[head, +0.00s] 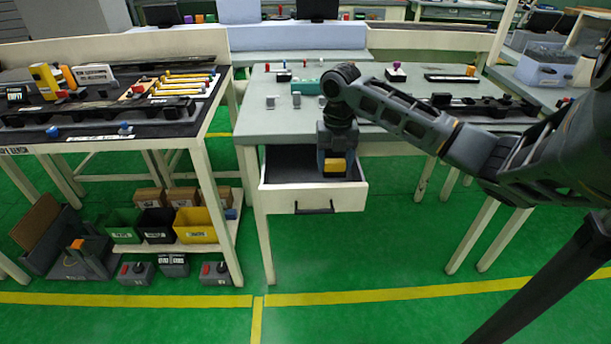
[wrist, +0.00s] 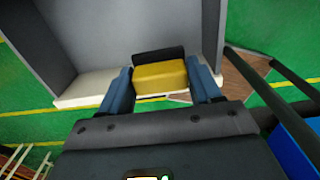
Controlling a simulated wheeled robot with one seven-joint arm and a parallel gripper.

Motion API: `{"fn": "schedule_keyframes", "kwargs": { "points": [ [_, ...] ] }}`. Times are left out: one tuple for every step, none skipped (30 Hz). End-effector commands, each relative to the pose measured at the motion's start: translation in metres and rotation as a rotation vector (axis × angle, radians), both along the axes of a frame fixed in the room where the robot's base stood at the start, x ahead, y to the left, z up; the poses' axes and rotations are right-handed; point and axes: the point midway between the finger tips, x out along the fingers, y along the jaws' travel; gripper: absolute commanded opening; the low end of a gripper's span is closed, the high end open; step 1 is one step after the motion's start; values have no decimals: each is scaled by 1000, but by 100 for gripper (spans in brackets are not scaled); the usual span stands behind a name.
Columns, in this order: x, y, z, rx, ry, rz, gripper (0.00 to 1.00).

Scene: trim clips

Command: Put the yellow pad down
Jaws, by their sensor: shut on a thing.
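The yellow pad (wrist: 160,78) is a small block between the two blue fingers of my gripper (wrist: 160,92) in the wrist view. My gripper is shut on it. In the head view my gripper (head: 336,168) points down over the open drawer (head: 290,199), and the yellow pad (head: 336,165) shows at its lower end. The drawer has white walls and a dark floor. A dark piece lies against the pad's far side in the wrist view. I cannot tell whether the pad touches the drawer floor.
The grey-green table top (head: 290,122) is above the drawer and holds small blocks and a teal piece (head: 306,87). Another bench (head: 110,130) with tools stands at the left. Bins, including a yellow bin (head: 195,226), sit on its lower shelf. The green floor in front is clear.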

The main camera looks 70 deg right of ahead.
Motion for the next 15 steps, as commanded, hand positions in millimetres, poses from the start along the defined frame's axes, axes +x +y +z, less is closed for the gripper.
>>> {"fn": "schedule_keyframes", "kwargs": {
  "points": [
    [11, 4, -5, 1, 2, 3, 28],
    [17, 6, -9, 2, 2, 3, 28],
    [25, 9, -14, 1, 2, 3, 28],
    [31, 11, -17, 1, 2, 3, 28],
    [37, 12, -21, 1, 3, 2, 28],
    [44, 14, -26, 1, 1, 2, 28],
    [49, 15, -29, 1, 1, 1, 28],
    [53, 17, -32, 1, 1, 1, 28],
    [59, 18, -35, 1, 1, 0, 28],
    [62, 19, -38, 1, 0, 0, 28],
    [65, 20, -39, 1, 1, 0, 28],
    [67, 21, -42, 1, 1, -1, 28],
    [69, 21, -43, 1, 1, -2, 28],
    [70, 21, -43, 0, 0, -2, 28],
    [71, 22, -45, 0, 0, -2, 28]
  ]
}}
